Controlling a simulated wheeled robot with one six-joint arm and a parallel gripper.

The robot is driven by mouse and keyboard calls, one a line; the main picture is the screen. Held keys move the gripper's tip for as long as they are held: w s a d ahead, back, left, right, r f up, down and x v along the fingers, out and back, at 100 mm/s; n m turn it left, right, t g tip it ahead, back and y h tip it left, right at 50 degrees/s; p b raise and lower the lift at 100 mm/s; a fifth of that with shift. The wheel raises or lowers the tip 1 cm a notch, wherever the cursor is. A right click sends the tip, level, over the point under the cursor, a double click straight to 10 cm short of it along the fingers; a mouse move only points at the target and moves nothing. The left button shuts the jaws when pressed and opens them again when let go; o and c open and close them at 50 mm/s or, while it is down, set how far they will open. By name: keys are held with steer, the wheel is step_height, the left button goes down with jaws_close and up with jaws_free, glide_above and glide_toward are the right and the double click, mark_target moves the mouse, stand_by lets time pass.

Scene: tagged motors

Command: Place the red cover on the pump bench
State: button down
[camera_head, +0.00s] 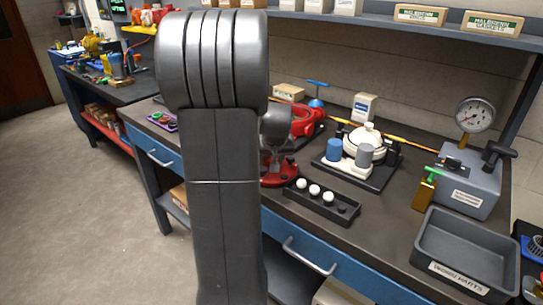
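A red round part (279,174), which looks like the red cover, is low on the near side of the dark bench top (388,200), partly hidden by my arm. My gripper (277,162) is at the red part, mostly behind my arm; I cannot tell whether its fingers touch or hold it. Behind it a second red part, a ring-shaped housing (308,121), stands on a dark base. To the right, a white pump-like unit (366,142) with a blue and a grey cylinder sits on a black plate. Which bench is the pump bench is not clear.
A black holder (321,203) with white balls lies at the front edge. A grey tray (466,248) and a gauge box (469,187) stand to the right. Boxes line the shelf (375,18) above. Another cluttered bench (100,75) stands at the far left, with open floor (70,190) before it.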

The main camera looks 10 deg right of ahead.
steer(key=c, duration=0.7)
jaws_free()
steer(key=shift+f, duration=0.1)
steer(key=shift+c, duration=0.2)
steer(key=shift+s+r, duration=0.15)
steer(key=shift+r, duration=0.35)
steer(key=v, duration=1.1)
steer(key=shift+s, duration=0.1)
